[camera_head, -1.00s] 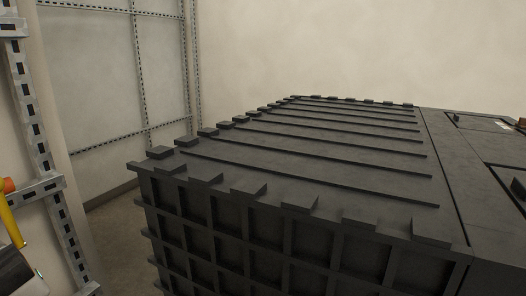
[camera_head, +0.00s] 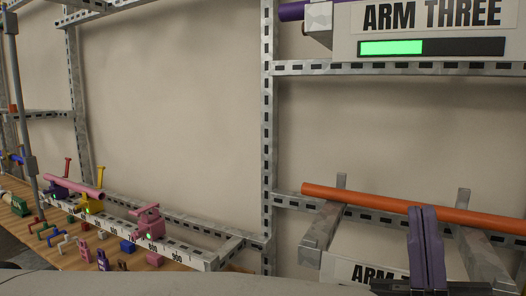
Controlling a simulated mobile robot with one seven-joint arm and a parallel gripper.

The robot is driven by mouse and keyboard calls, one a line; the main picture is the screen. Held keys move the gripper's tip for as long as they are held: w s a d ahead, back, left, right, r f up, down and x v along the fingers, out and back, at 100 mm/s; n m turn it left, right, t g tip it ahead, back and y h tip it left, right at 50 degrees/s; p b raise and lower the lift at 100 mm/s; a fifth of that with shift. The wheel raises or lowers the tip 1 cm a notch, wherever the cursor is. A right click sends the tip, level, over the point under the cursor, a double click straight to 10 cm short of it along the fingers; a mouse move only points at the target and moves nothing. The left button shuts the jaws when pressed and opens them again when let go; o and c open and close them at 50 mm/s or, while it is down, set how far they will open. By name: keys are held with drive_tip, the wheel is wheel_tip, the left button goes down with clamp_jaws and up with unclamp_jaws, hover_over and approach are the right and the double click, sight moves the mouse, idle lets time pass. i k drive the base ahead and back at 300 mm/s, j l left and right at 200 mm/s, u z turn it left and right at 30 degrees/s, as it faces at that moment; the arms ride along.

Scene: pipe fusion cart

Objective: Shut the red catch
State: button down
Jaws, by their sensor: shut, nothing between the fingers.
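My gripper (camera_head: 425,209) is at the lower right. Its two purple fingers point up and lie together, shut and empty, in front of the orange pipe in the picture.
A pink pipe (camera_head: 75,186) lies across the purple clamp and a yellow clamp (camera_head: 90,204). A pink clamp (camera_head: 149,221) sits further right on the numbered rail (camera_head: 185,253). An orange pipe (camera_head: 385,205) rests on brackets. A metal upright (camera_head: 268,130) divides the rack.

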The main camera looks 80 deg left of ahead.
sight(67, 159)
drive_tip(key=u, duration=3.9)
drive_tip(key=z, duration=0.35)
drive_tip(key=i+j+z, duration=0.25)
drive_tip(key=j+z, duration=0.2)
drive_tip(key=i+j+z, duration=0.25)
drive_tip(key=j, duration=0.15)
drive_tip(key=i+j+z, duration=0.1)
drive_tip(key=j, duration=0.6)
drive_tip(key=i+j+z, duration=0.1)
drive_tip(key=j, duration=0.6)
drive_tip(key=i+j+z, duration=0.1)
drive_tip(key=j, duration=0.6)
